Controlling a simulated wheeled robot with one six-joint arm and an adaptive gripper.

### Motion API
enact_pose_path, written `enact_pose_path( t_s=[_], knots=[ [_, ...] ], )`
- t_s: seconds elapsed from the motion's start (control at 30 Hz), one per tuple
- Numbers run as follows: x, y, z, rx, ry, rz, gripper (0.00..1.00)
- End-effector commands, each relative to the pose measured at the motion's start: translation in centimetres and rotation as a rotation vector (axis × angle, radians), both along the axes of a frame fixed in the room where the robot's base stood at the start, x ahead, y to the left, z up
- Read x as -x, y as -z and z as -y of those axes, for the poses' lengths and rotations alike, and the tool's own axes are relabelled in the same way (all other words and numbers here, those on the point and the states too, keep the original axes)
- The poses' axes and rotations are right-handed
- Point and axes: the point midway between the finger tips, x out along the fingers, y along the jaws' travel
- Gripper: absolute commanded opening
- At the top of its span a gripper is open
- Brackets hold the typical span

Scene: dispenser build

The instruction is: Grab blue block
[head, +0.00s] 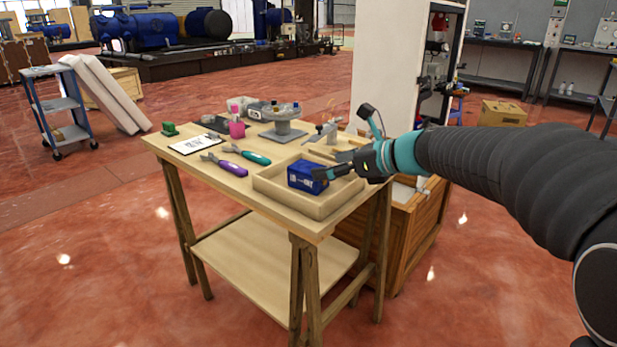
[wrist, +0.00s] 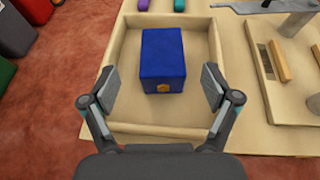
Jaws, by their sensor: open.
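The blue block (head: 307,177) sits in a shallow wooden tray (head: 273,193) at the near right part of the workbench. In the wrist view the blue block (wrist: 163,58) lies inside the tray, nearer its left and middle, with a small yellow mark on its near face. My gripper (head: 328,173) is at the tray, beside the block's right side in the head view. In the wrist view my gripper (wrist: 156,92) is open, one finger to each side of the block's near end. Nothing is held between the fingers.
The tray walls surround the block. Purple-handled pliers (head: 233,168), teal-handled pliers (head: 254,157), a white paper (head: 197,144) and a grey stand (head: 282,131) share the bench. A wooden-backed brush (wrist: 280,61) lies right of the tray. A wooden crate (head: 407,240) stands behind the bench's right end.

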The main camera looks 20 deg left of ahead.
Motion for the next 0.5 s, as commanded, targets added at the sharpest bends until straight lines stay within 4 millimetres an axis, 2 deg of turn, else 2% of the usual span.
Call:
enact_pose_path(
  t_s=[0.17, 0.5],
  knots=[
    [-0.3, 0.3, -0.9, 0.000, -0.002, 0.000, 0.88],
    [-1.6, 1.8, -4.5, 0.000, -0.003, 0.001, 0.88]
  ],
)
